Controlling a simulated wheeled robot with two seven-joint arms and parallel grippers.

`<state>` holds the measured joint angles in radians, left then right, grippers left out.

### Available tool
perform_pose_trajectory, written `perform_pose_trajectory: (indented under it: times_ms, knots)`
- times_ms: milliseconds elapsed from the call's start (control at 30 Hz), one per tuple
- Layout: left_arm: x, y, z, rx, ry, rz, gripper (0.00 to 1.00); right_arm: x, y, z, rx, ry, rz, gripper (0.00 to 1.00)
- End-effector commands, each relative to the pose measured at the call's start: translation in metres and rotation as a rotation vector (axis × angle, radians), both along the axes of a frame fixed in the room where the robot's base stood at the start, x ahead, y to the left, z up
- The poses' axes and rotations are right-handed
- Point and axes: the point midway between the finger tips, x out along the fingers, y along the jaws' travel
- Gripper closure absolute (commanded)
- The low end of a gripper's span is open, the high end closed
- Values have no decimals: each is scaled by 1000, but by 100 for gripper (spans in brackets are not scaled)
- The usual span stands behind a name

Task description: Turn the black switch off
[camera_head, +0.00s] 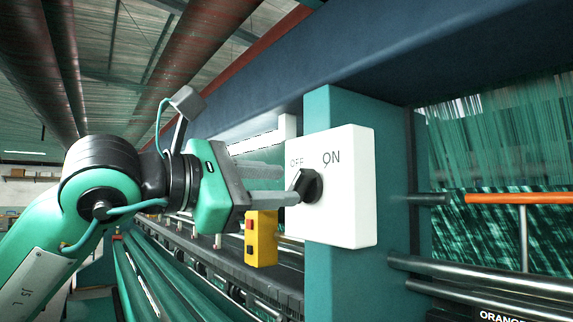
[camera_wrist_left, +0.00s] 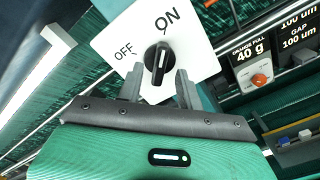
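The black switch (camera_head: 311,186) is a rotary knob on a white box with OFF printed at upper left and ON at upper right. In the left wrist view the knob (camera_wrist_left: 158,62) has its bar roughly upright, its top end toward the ON side. My left gripper (camera_head: 289,184) reaches in from the left, its fingertips at the knob in the head view. In the wrist view its two fingers are spread, one on each side of the knob's lower part, with gaps visible. Whether either finger touches the knob cannot be told. My right gripper is not in view.
The white switch box (camera_head: 350,215) is fixed on a teal post (camera_head: 325,108). A yellow box with buttons (camera_head: 261,240) stands just below and behind my left gripper. Metal rails (camera_head: 470,280) and an orange bar (camera_head: 520,198) lie to the right.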

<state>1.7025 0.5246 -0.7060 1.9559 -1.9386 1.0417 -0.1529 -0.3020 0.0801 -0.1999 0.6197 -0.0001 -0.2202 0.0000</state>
Motion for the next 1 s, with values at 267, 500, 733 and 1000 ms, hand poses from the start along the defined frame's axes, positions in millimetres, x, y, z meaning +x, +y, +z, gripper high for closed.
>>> perform_pose_trajectory:
  times_ms: [267, 500, 733, 1000]
  knots:
    - [14, -19, 0, 1, 2, -1, 64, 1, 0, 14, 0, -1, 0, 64]
    - [15, -21, -1, -1, 0, -1, 64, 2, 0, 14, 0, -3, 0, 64]
    - [15, -20, -1, 0, 0, 0, 95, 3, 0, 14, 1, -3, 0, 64]
    - [15, -21, -2, -4, 6, -1, 100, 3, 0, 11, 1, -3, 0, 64]
